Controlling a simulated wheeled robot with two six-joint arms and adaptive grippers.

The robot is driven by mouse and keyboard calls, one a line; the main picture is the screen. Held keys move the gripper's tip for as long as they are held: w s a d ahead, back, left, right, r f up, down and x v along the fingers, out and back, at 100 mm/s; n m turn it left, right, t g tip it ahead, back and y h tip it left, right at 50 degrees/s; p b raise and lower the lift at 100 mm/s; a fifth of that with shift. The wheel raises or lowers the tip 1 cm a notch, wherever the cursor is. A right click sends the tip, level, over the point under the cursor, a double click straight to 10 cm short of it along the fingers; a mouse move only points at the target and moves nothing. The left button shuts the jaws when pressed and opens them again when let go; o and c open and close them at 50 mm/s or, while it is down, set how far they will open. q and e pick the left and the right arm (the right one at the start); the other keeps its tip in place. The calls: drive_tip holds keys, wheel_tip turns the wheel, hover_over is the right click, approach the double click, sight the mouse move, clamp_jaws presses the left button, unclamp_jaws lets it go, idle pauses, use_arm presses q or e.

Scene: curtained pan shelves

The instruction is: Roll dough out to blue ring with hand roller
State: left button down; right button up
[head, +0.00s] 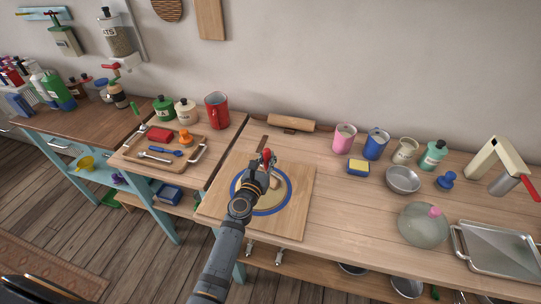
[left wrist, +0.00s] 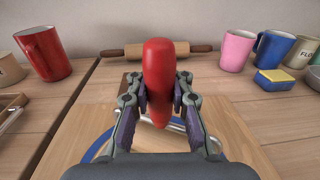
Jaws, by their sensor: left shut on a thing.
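The wooden board (head: 301,216) lies on the counter with the blue ring (head: 289,200) marked on it. Pale tan dough (head: 273,203) lies inside the ring, partly hidden by my left arm. My left gripper (head: 263,172) is over the ring, shut on the red handle of the hand roller (head: 267,155). In the left wrist view the red handle (left wrist: 158,75) stands up between the fingers, with a bit of its metal frame behind. The roller's barrel is mostly hidden, so I cannot tell whether it touches the dough. My right gripper is not in view.
A wooden rolling pin (head: 291,123) lies behind the board. A yellow-blue sponge (head: 358,166), pink mug (head: 344,138), blue mug (head: 376,144) and metal bowl (head: 403,180) stand to the right. A tool tray (head: 187,165) and red pitcher (head: 217,110) are left.

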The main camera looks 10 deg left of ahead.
use_arm(q)
drive_tip(key=shift+s+a, duration=0.3)
drive_tip(key=shift+s, duration=0.2)
drive_tip(key=shift+s+a, duration=0.25)
drive_tip(key=shift+s, duration=0.25)
drive_tip(key=shift+s+a+f, duration=0.1)
drive_tip(key=shift+s+a, duration=0.3)
drive_tip(key=shift+s, duration=0.35)
drive_tip(key=shift+s+a+f, duration=0.1)
drive_tip(key=shift+s+a, duration=0.3)
drive_tip(key=shift+s, duration=0.35)
drive_tip(key=s, duration=0.1)
drive_tip(key=s+a, duration=0.1)
drive_tip(key=shift+s+a+r, duration=0.15)
drive_tip(key=shift+s+a, duration=0.15)
